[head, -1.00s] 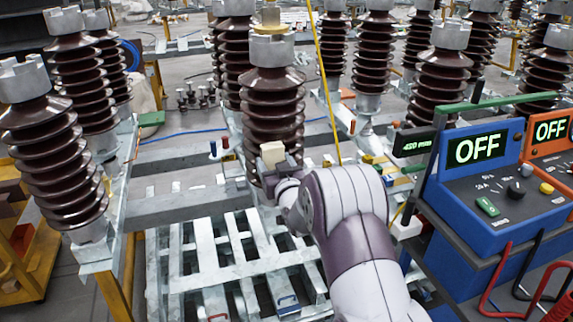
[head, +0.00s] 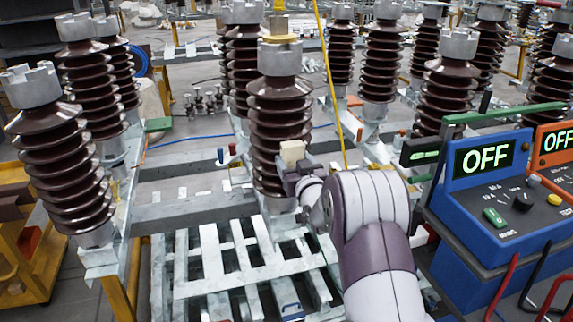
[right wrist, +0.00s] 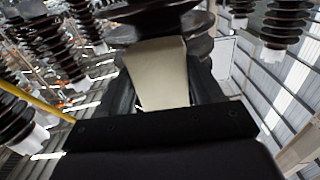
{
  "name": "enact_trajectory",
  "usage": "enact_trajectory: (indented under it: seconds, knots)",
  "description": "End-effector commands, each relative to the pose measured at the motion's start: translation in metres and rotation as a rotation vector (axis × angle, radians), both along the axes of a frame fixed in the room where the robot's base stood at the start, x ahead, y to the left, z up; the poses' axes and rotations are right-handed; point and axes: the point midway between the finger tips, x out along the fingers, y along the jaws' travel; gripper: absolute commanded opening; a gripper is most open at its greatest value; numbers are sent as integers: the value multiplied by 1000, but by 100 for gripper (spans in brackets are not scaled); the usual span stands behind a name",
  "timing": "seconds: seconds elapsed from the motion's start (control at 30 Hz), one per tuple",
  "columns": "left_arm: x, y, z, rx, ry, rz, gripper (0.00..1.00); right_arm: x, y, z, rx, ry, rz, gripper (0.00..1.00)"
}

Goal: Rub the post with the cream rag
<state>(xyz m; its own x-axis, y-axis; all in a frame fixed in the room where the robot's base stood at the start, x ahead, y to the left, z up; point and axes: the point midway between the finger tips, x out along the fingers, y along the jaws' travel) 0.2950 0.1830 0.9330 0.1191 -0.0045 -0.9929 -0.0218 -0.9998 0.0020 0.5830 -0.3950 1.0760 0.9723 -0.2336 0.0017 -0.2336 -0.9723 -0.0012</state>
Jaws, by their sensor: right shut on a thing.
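The post (head: 278,112) is a brown ribbed insulator with a grey metal cap, standing upright at the centre of the head view. My right gripper (head: 294,168) is in front of its lower ribs. It is shut on the cream rag (head: 292,153), a small pale block. In the right wrist view the rag (right wrist: 158,75) sits between the two dark fingers, with its far end at the post's dark ribs (right wrist: 160,27). It looks close to or touching the ribs; I cannot tell which. My left gripper is not in view.
A blue tester (head: 490,185) reading OFF stands close to the right of my arm, with an orange one (head: 555,145) beside it. Other brown insulators (head: 60,165) stand at left and behind. A grey slatted frame (head: 215,262) lies below. A yellow pole (head: 330,85) rises behind the post.

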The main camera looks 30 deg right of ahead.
Motion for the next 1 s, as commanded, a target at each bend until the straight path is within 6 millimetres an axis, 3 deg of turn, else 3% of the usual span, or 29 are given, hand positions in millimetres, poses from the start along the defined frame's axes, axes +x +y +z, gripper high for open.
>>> enact_trajectory:
  seconds: [0.4, 0.77, 1.0]
  knots:
    - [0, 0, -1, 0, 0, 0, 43, -11, -36, 0, 1, 0, -2, 41]
    - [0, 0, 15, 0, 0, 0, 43, -8, -37, 25, 0, 0, 0, 41]
    - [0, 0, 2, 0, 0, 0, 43, -2, -16, 20, 0, 0, 3, 41]
